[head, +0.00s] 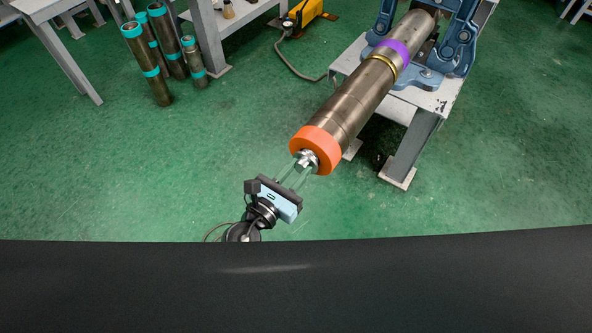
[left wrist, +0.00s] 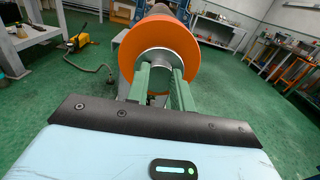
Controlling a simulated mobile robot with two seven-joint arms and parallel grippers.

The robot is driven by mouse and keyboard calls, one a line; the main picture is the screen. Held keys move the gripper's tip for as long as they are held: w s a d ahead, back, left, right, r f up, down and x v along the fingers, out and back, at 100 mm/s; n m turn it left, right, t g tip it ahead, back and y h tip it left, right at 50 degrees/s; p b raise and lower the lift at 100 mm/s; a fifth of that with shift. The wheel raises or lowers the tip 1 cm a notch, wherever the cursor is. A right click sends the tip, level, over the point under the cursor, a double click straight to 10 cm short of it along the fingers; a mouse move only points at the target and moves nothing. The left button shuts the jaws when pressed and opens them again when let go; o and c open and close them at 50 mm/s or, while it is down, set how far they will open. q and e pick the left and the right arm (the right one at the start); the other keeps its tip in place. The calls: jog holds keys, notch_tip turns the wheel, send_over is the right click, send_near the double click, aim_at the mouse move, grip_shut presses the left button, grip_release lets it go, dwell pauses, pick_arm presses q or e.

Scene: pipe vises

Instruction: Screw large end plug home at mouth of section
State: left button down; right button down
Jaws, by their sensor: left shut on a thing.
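The pipe section (head: 361,103) is a long metal cylinder held in the blue vise (head: 462,35), its mouth towards me. It carries a purple band (head: 395,50) and a brass-coloured ring. An orange collar (head: 316,149) surrounds the mouth; it also shows in the left wrist view (left wrist: 187,60). The large end plug (head: 304,161) is a silver piece with a hub at the collar's centre, also in the left wrist view (left wrist: 158,57). My left gripper (head: 298,171) is shut on the plug's hub, in line with the section. How deep the plug sits is hidden. My right gripper is not in view.
The vise stands on a grey bench (head: 425,122) whose legs reach the floor near the section. Several pipes with teal bands (head: 147,62) stand at the upper left. A yellow machine (head: 305,13) with a hose lies at the back. The green floor is clear around my left gripper.

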pick_arm(q)
jog(key=shift+w+d, duration=0.25)
jog(key=shift+w, duration=0.1)
jog(key=c, duration=1.1)
grip_release()
jog(key=shift+v, duration=3.95)
